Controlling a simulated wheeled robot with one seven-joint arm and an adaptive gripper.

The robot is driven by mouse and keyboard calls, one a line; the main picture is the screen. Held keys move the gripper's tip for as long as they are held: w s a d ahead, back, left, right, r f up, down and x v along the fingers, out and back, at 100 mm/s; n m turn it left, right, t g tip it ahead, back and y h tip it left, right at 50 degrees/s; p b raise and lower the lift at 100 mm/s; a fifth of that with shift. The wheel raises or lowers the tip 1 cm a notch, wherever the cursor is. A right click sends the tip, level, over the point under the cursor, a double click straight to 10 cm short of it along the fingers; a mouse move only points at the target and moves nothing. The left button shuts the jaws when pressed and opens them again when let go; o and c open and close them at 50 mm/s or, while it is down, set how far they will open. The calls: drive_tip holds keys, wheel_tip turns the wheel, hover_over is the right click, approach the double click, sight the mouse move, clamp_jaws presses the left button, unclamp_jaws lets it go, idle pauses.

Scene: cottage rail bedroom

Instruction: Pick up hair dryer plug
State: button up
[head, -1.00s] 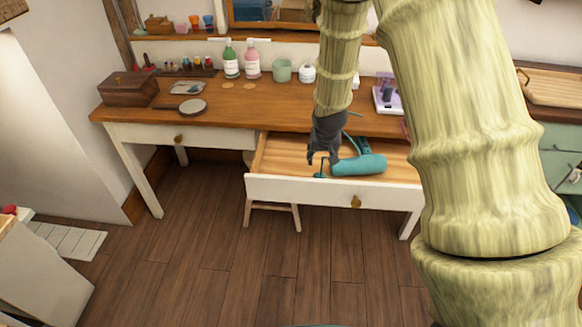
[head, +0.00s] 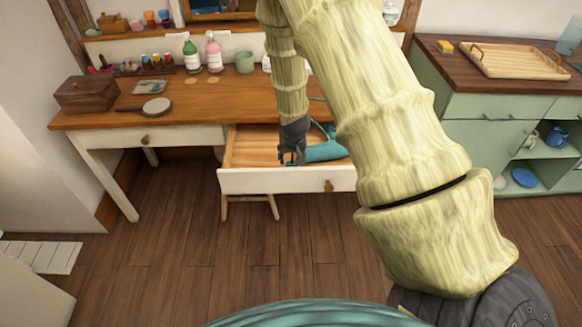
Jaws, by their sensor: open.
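The teal hair dryer (head: 326,151) lies in the open drawer (head: 248,182) of the wooden desk. Its cord rises behind it toward the desktop, partly hidden by my arm. My gripper (head: 292,160) points down into the drawer, just left of the dryer, with its jaws open. The plug is small and dark teal, low at my fingertips near the drawer's front wall. The fingers mostly cover it, and I cannot tell whether they touch it.
The desktop (head: 225,103) above the drawer holds a hand mirror (head: 157,105), a wooden box (head: 87,95), a green bottle (head: 191,57), a pink bottle (head: 213,55) and a green cup (head: 244,62). A green cabinet (head: 480,135) stands at right. The floor (head: 180,240) before the desk is clear.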

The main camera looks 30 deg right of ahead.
drive_tip(key=shift+p+x, duration=0.5)
drive_tip(key=shift+x, duration=2.05)
drive_tip(key=shift+w, duration=0.15)
drive_tip(key=shift+r, duration=0.1)
drive_tip(key=c, duration=0.8)
drive_tip(key=shift+o, duration=0.2)
drive_tip(key=shift+r, duration=0.1)
